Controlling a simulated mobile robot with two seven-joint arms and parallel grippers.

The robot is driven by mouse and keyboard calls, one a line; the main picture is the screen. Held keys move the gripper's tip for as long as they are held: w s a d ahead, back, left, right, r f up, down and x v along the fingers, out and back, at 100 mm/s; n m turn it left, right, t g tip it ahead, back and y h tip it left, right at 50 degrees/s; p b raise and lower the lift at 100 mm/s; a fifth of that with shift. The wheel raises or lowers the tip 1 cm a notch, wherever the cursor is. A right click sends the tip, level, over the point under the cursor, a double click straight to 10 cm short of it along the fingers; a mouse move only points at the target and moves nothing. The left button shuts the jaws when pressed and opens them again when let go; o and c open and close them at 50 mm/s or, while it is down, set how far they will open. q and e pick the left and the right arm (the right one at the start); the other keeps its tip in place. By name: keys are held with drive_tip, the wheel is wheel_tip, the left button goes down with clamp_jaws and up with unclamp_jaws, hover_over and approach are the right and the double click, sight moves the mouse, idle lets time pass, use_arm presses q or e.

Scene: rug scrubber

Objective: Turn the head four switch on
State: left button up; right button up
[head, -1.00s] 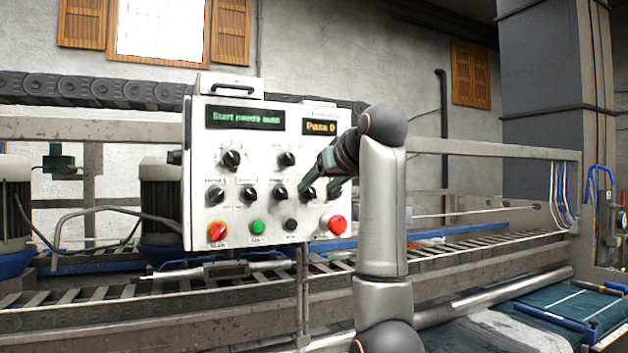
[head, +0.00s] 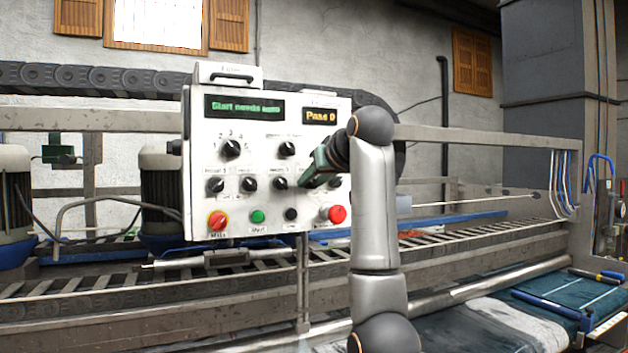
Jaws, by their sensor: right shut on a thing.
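The white control panel (head: 200,150) stands upright ahead of me. It has two upper rotary knobs, one at left (head: 231,149) and one at right (head: 287,149), with a row of black switches below. In that row I see the first switch (head: 215,185), the second switch (head: 249,184) and the third switch (head: 280,183). My left gripper is not in view.
The left display (head: 242,107) reads "Start needs auto" and the right one (head: 320,116) "Pass 0". Below the switches are a red-yellow main knob (head: 218,221), a green button (head: 257,216), a small black knob (head: 291,214) and a red button (head: 334,214). A roller conveyor (head: 90,285) runs behind.

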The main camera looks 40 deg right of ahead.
clamp_jaws()
drive_tip(key=m+y, duration=0.2)
drive_tip(key=shift+d+m+t, duration=0.15)
drive_tip(key=shift+m+t, duration=0.25)
drive_tip(key=shift+s+d+f+m+t+y+b, duration=0.1)
drive_tip(key=shift+m+t+y+b, duration=0.2)
drive_tip(key=shift+m, duration=0.3)
drive_tip(key=shift+f+m+t+y+b, duration=0.1)
drive_tip(key=shift+m+t+y, duration=0.1)
drive_tip(key=shift+m+y, duration=0.3)
drive_tip(key=m, duration=0.1)
drive_tip(key=m+t+y+b, duration=0.1)
drive_tip(key=m, duration=0.1)
drive_tip(key=shift+d+f+m, duration=0.1)
drive_tip(key=shift+d+m, duration=0.05)
drive_tip(key=shift+m, duration=0.15)
drive_tip(key=shift+m+t+y+b, duration=0.4)
drive_tip(key=shift+m+t+b, duration=0.45)
drive_tip(key=shift+m, duration=0.65)
drive_tip(key=o, duration=0.8)
unclamp_jaws()
drive_tip(key=shift+c, duration=0.2)
